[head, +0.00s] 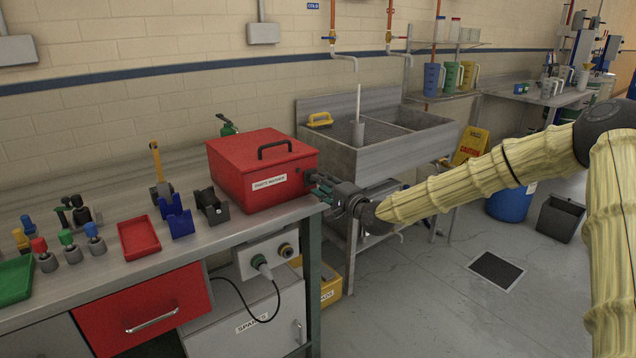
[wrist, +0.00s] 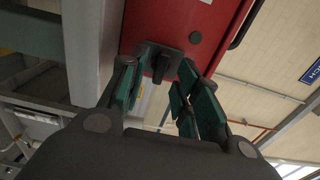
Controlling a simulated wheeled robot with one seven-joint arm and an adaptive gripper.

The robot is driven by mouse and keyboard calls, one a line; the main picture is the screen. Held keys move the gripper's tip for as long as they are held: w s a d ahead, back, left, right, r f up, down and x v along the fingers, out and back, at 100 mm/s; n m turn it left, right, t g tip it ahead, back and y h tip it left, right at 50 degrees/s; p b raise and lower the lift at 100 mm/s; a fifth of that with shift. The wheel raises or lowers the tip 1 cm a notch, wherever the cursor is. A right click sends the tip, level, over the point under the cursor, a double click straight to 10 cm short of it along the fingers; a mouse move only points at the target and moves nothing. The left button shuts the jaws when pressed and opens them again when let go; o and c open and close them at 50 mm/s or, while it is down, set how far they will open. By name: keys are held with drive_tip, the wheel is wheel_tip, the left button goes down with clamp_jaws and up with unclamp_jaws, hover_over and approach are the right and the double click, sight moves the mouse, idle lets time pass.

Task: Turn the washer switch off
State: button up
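The parts washer (head: 240,178) is a red box with a black lid handle, standing on the right end of the steel bench. In the wrist view, its red side (wrist: 190,15) carries a dark switch (wrist: 166,64) with a small round dark knob beside it. My gripper (head: 322,186) is at the washer's right side. In the wrist view my gripper (wrist: 167,62) has its green-padded fingers apart, one on each side of the switch, close to it. I cannot tell whether either finger touches it. The switch is hidden behind the fingers in the head view.
The bench (head: 108,265) holds a red tray (head: 139,238), blue and black holders and several small tools left of the washer. A steel sink (head: 375,150) stands behind my gripper to the right. A socket box (head: 268,254) with a cable is below the bench top.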

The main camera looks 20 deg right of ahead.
drive_tip(key=shift+x, duration=1.25)
clamp_jaws()
